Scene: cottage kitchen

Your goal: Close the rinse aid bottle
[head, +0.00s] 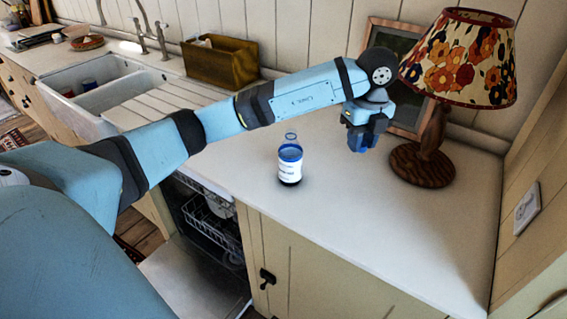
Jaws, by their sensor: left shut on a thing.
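The rinse aid bottle (290,172) stands upright on the white countertop near its front edge. It is clear, with a blue band near the top, a white label and a dark base. Its clear neck shows above the blue band, with no cap visible on it. My left gripper (360,145) points down over the counter, to the right of the bottle and apart from it. It is shut on a small blue thing that looks like the bottle's cap, mostly hidden by the fingers. My right gripper is out of view.
A lamp with a floral shade (462,60) and wooden base (420,165) stands close right of my left gripper, before a picture frame (408,108). An open dishwasher (212,222) is below the counter. The counter's front right is clear.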

